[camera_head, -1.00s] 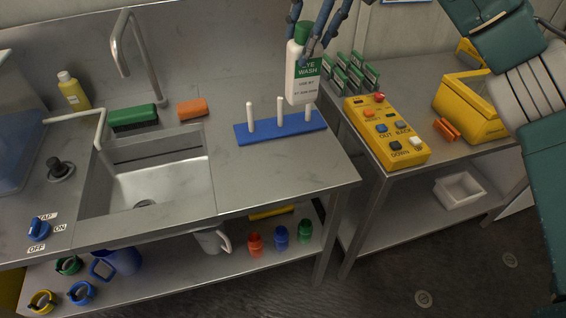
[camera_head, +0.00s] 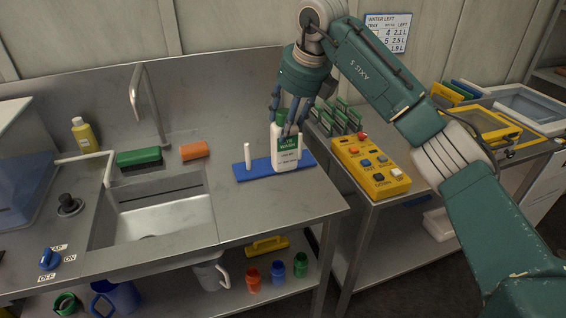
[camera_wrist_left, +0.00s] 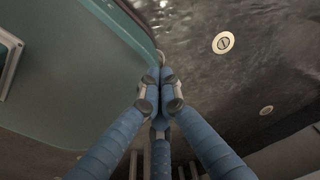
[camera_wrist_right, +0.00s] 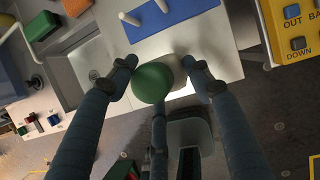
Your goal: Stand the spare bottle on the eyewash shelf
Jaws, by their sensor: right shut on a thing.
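The white eye wash bottle (camera_head: 286,157) has a green label and green cap and is upright in the head view. My right gripper (camera_head: 291,122) is shut on its upper part from above. In the right wrist view the green cap (camera_wrist_right: 152,82) sits between the fingers (camera_wrist_right: 160,75). The bottle overlaps the blue peg rack (camera_head: 243,172) on the counter and hides some of its pegs; I cannot tell whether it touches the rack. My left gripper (camera_wrist_left: 160,90) shows only in its wrist view, fingertips together and empty. I cannot identify the eyewash shelf.
The steel counter (camera_head: 255,212) has a sink (camera_head: 165,218), a tap (camera_head: 137,95), a yellow bottle (camera_head: 84,135), a green brush and an orange sponge. A yellow button box (camera_head: 371,168) and green-topped cards stand on the right table. Red, blue and green bottles stand on the lower shelf.

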